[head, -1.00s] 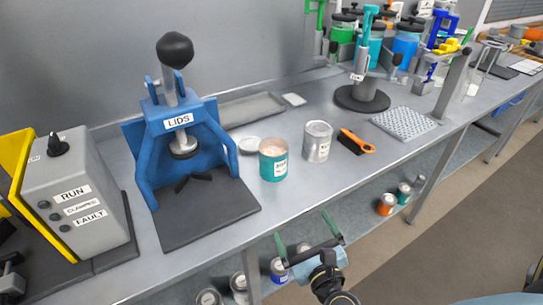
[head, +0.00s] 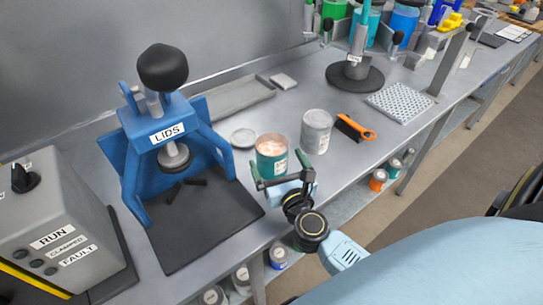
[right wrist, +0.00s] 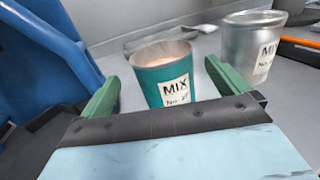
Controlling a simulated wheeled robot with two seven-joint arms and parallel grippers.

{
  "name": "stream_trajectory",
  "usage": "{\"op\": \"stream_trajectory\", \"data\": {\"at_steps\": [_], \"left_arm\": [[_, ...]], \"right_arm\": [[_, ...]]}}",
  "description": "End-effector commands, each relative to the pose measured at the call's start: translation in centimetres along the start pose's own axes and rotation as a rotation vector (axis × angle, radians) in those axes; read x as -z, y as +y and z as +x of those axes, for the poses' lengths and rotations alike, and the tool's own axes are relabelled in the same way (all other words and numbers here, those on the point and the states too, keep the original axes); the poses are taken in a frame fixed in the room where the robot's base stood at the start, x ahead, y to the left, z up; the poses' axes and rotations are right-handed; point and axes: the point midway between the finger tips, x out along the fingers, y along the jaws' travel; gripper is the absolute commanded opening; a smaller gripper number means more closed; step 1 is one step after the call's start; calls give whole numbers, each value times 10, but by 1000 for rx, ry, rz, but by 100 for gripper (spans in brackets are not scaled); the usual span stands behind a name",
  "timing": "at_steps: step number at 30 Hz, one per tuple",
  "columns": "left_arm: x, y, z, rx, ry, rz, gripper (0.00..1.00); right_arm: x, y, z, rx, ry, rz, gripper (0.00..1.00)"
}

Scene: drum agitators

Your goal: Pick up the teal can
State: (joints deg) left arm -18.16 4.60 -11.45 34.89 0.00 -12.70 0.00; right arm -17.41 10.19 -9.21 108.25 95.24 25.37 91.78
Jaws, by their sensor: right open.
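The teal can (head: 268,158) stands upright and open-topped on the bench, with pale contents and a white label. It also shows in the right wrist view (right wrist: 153,84), where the label reads MIX. My right gripper (head: 280,168) is open, with its green fingertips just in front of the can. In the right wrist view the can lies ahead, between the two fingers (right wrist: 166,85). The fingers do not appear closed on it. My left gripper is not in view.
A silver can (head: 316,132) stands just right and behind. The blue LIDS press (head: 160,125) is at left. A loose lid (head: 243,138) lies behind the teal can. An orange-handled brush (head: 354,128) and a perforated mat (head: 400,103) lie farther right.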

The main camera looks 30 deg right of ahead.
Motion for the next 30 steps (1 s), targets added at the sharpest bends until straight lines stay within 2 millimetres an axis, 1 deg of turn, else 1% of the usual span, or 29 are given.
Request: {"op": "stream_trajectory", "data": {"at_steps": [5, 10, 12, 15, 18, 23, 26, 30], "left_arm": [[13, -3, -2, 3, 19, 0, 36], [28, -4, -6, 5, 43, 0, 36], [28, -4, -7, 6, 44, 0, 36], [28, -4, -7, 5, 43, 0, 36], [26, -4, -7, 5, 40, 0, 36], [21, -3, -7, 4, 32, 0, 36], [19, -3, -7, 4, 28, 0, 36], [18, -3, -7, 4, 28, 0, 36]], "right_arm": [[0, -1, 12, -1, 0, -2, 100], [-1, -3, 36, 0, -2, -3, 100], [-1, -3, 46, -1, -1, -3, 100], [0, -3, 55, -1, 0, -2, 100], [0, -3, 58, -1, 0, -1, 100], [1, -3, 58, -1, 1, -1, 100], [1, -3, 58, -1, 1, -1, 90], [1, -3, 58, -1, 1, -1, 71]]}}
